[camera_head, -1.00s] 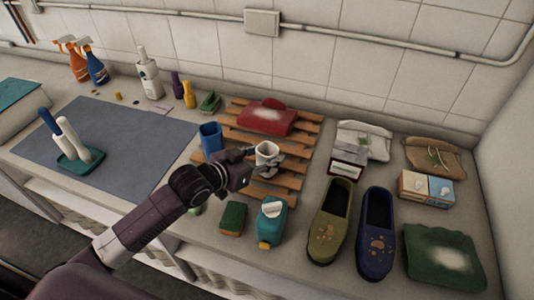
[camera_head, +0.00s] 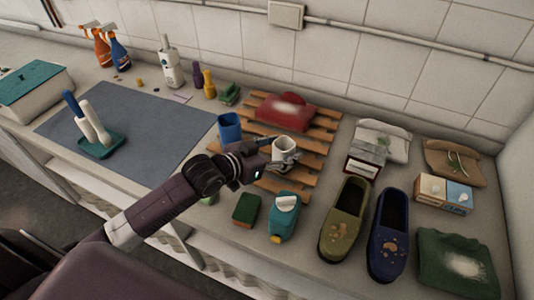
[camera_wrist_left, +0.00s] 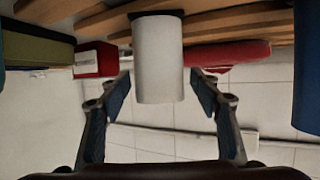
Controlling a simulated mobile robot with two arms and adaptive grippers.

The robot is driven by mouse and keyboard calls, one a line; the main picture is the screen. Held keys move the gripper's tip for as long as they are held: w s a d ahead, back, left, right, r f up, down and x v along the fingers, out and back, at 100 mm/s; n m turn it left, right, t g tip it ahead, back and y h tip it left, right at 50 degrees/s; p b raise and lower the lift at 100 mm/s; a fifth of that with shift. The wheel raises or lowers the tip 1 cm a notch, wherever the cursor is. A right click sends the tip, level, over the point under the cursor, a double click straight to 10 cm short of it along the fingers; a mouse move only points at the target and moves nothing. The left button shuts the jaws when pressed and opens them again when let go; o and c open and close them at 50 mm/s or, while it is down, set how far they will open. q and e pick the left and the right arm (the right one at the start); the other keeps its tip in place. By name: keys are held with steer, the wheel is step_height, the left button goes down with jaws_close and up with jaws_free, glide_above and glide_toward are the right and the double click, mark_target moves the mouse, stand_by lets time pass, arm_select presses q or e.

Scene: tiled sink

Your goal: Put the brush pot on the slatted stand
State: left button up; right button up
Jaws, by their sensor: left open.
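A white pot (camera_head: 284,149), which I take to be the brush pot, stands upright on the slatted wooden stand (camera_head: 314,160). In the left wrist view the white pot (camera_wrist_left: 158,60) sits between my two fingers, with its base at the slats (camera_wrist_left: 240,22). My left gripper (camera_head: 277,163) is open, with a finger on each side of the pot. Gaps show beside the pot in the wrist view. My right gripper is not in view.
A sponge (camera_head: 246,209), a teal bottle (camera_head: 284,217) and shoes (camera_head: 346,216) are in front. The grey mat (camera_head: 150,125) has free room.

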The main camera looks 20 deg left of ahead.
arm_select(q)
steer(key=b+v, duration=0.1)
steer(key=v, duration=1)
steer(key=shift+b, duration=0.35)
steer(key=shift+s+r, duration=0.1)
